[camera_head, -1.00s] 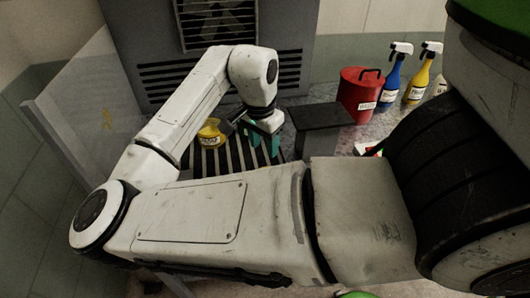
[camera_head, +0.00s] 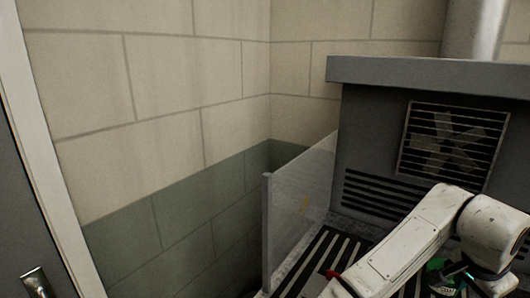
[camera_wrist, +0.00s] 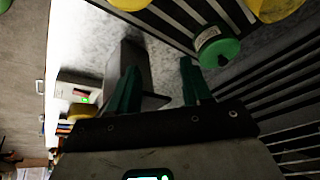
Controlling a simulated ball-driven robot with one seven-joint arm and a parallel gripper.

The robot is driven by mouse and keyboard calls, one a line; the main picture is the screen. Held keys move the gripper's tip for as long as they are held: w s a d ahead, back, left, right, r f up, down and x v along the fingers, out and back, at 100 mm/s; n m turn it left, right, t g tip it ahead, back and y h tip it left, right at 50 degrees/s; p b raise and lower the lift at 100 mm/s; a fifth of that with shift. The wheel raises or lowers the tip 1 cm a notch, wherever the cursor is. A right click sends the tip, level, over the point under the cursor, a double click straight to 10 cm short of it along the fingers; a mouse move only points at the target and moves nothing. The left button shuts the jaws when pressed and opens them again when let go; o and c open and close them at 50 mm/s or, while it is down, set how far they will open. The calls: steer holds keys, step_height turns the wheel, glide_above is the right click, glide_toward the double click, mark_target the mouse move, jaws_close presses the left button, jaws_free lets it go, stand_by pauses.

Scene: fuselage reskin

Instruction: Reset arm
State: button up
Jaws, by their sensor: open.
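My gripper (camera_wrist: 160,88) shows its two green fingers spread apart in the wrist view, with nothing between them. A dark grey box-like block (camera_wrist: 135,58) lies beyond the fingers, apparently on the speckled worktop. A green-lidded container (camera_wrist: 217,48) stands just right of the right finger, by the slatted rack. In the head view, my white arm (camera_head: 410,240) reaches in at the lower right, bent at the elbow.
A grey vented cabinet (camera_head: 375,135) stands behind the arm. A clear panel (camera_head: 300,205) stands left of the striped rack (camera_head: 325,258). A door with a handle (camera_head: 38,283) is at far left. Yellow containers (camera_wrist: 278,8) show at the wrist view's top.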

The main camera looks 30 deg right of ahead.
steer(key=w+d+r+n+t+h, duration=0.2)
steer(key=w+d+r+n+h, duration=0.1)
steer(key=w+n+h, duration=0.15)
steer(key=w+a+f+n+t, duration=0.3)
steer(key=w+a+f+n, duration=0.1)
steer(key=w+a+n, duration=0.35)
steer(key=a+f+n+y, duration=0.2)
steer(key=a+f, duration=0.1)
steer(key=a, duration=0.2)
steer(key=a+f+n+t+y, duration=0.1)
steer(key=a+f+n, duration=0.1)
steer(key=a+f, duration=0.2)
steer(key=w+a+f+n+y, duration=0.1)
steer(key=a+f+n+y, duration=0.1)
steer(key=a, duration=0.4)
steer(key=shift+f+n+t+y, duration=0.35)
steer(key=shift+f+n, duration=0.25)
steer(key=shift+f, duration=0.35)
steer(key=s+a+f+n+g+y, duration=0.1)
steer(key=s+a+f+n+y, duration=0.15)
steer(key=a, duration=0.25)
steer(key=s+a+f+n+y, duration=0.1)
steer(key=s+a+f, duration=0.1)
steer(key=a+f, duration=0.3)
steer(key=s+d+f+m+g, duration=0.1)
steer(key=s+f+g, duration=0.3)
steer(key=s, duration=0.6)
steer(key=shift+f, duration=0.15)
